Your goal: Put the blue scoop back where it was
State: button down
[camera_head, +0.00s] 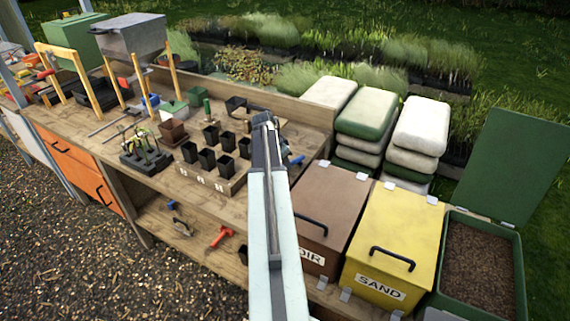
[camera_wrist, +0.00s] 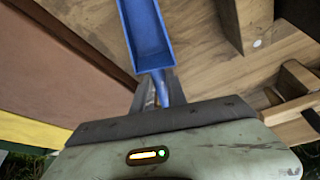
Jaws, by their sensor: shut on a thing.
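The blue scoop (camera_wrist: 148,35) is in my gripper (camera_wrist: 158,92), which is shut on its handle. In the wrist view its open tray points away from the jaws, toward the top edge, over the wooden bench. In the head view only a small blue part of the scoop (camera_head: 297,160) shows, just right of my arm's end. My arm hides the rest of it and the jaws there. Whether the scoop touches the bench top (camera_head: 312,112) cannot be told.
A crate of black pots (camera_head: 207,158) stands left of my arm. The brown bin (camera_head: 330,200) and yellow SAND bin (camera_head: 395,230) stand to the right, lids shut. An open green soil bin (camera_head: 480,265) is farther right. Stacked sacks (camera_head: 365,112) stand behind the bins.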

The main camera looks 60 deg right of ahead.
jog(key=shift+f+b, duration=0.35)
jog(key=shift+f, duration=0.1)
jog(key=c, duration=1.3)
grip_release()
jog(key=shift+o, duration=0.2)
jog(key=shift+r, duration=0.2)
